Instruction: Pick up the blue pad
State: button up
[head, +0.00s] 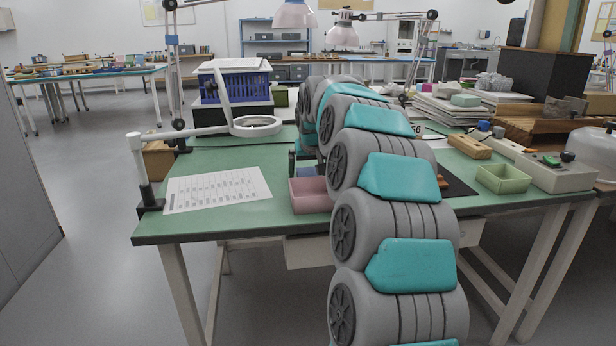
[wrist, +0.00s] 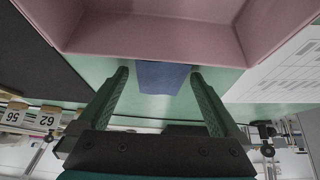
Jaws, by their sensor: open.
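The blue pad (wrist: 163,77) is in the wrist view, a small dark-blue block on the green table top. It lies right by the outer wall of the pink tray (wrist: 155,38). My gripper (wrist: 160,76) is open, with one dark green finger on each side of the pad. I cannot tell whether either finger touches it. In the head view my arm hides most of the gripper, and only a little blue shows behind the pink tray (head: 314,196).
A printed sheet (head: 218,188) lies left of the tray on the green table (head: 240,222). A ring magnifier (head: 256,126) stands behind it. A green tray (head: 503,179) and a wooden block (head: 469,147) are on the right. Number tags (wrist: 47,119) show in the wrist view.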

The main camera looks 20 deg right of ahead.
aim_at(310, 170)
jog(key=c, duration=1.4)
jog(key=shift+r, duration=0.1)
jog(key=shift+r, duration=0.5)
jog(key=shift+s+d+r+b, duration=0.1)
jog(key=shift+d+r+b, duration=0.05)
jog(key=shift+r, duration=0.45)
jog(key=shift+d+r+b, duration=0.15)
jog(key=shift+r, duration=0.45)
jog(key=s+d, duration=0.1)
jog(key=d, duration=0.4)
jog(key=s+d, duration=0.2)
jog(key=d, duration=0.4)
jog(key=s+d, duration=0.1)
jog(key=d, duration=0.4)
jog(key=shift+s+d+b, duration=0.3)
jog(key=shift+s+b, duration=0.05)
